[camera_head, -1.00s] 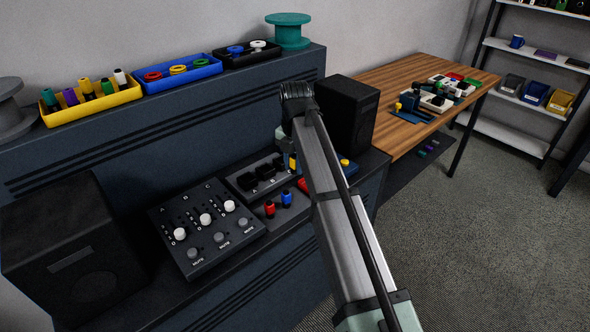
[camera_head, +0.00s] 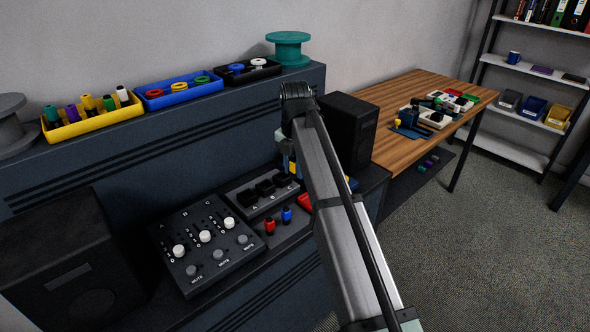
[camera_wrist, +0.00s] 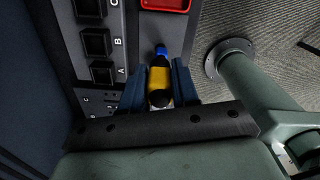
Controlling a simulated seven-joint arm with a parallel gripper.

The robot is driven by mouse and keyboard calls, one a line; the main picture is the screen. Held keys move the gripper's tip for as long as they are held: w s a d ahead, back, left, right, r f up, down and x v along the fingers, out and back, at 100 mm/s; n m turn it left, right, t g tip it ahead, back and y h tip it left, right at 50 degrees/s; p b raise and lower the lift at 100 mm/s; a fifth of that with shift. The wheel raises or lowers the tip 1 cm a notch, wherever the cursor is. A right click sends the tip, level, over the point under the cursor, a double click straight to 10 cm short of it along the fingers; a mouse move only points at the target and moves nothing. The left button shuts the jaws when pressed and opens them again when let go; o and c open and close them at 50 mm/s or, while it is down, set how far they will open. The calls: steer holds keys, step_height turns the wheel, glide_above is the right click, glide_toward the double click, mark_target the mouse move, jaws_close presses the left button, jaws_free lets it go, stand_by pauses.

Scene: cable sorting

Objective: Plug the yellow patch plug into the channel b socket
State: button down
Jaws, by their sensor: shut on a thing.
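The yellow patch plug (camera_wrist: 159,86) is in my gripper (camera_wrist: 160,80), between its two blue fingers in the wrist view. A blue-and-black piece shows just beyond the plug's end; I cannot tell whether it touches. The channel b socket (camera_wrist: 96,42) is the middle of three square black sockets, left of and apart from the plug. It also shows in the head view (camera_head: 265,188). There, my gripper (camera_head: 290,168) is beside the socket strip's right end, near socket C, and my arm partly hides it.
A red plug (camera_head: 269,226) and a blue plug (camera_head: 287,215) stand in front of the strip. A red tray (camera_head: 304,201) lies right of them, partly behind my arm. A fader panel (camera_head: 205,245) is left, a black speaker (camera_head: 347,132) right.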

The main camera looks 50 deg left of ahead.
steer(key=shift+s+a+f, duration=0.3)
steer(key=shift+a+f, duration=0.8)
steer(key=shift+a, duration=0.9)
steer(key=shift+s+a+f, duration=0.3)
steer(key=shift+a+f, duration=0.75)
steer(key=shift+a, duration=0.95)
steer(key=shift+s+a+f, duration=0.3)
steer(key=shift+a+f, duration=0.8)
steer(key=shift+a, duration=0.9)
steer(key=shift+f, duration=1.7)
steer(key=c, duration=0.8)
jaws_free()
steer(key=shift+d, duration=0.1)
steer(key=shift+o, duration=0.9)
steer(key=shift+f, duration=0.1)
steer(key=shift+o, duration=1.2)
steer(key=shift+r, duration=0.4)
step_height(320, 180, up, 6)
steer(key=shift+r, duration=0.25)
